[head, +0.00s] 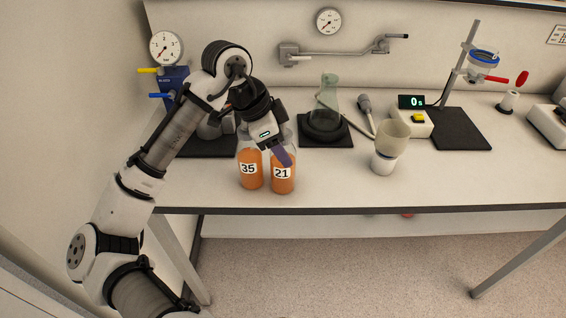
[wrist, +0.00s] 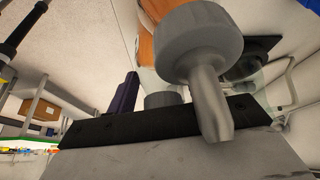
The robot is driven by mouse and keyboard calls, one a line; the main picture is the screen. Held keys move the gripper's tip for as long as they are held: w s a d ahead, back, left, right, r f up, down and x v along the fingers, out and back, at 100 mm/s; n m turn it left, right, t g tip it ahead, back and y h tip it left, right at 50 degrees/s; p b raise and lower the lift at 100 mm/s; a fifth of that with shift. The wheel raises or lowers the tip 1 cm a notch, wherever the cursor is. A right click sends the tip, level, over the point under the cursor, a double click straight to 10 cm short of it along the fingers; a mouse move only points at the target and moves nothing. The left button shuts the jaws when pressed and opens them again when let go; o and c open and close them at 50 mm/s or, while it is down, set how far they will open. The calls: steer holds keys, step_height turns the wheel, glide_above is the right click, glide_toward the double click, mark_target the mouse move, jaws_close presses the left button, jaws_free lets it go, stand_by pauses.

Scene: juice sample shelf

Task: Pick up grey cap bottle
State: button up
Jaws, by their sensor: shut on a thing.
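Two clear bottles of orange juice stand side by side near the table's front edge, one labelled 35 (head: 250,172) and one labelled 21 (head: 283,178). My gripper (head: 283,156) is at the upper part of the bottle labelled 21, with a purple finger across its front. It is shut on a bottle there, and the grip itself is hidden. In the wrist view, a large grey cap (wrist: 197,38) with a pale grey stem is close to the camera, with orange juice behind it. A second grey cap (wrist: 163,99) shows beside my purple finger (wrist: 122,95).
A green-tinted flask (head: 327,95) on a dark mat stands behind and right. A beige cup-shaped vessel (head: 391,137), a timer (head: 411,102) and a clamp stand (head: 460,62) are farther right. A blue gauge unit (head: 172,84) is at the left. The front right table is clear.

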steer(key=shift+c, duration=1)
steer(key=shift+r, duration=0.1)
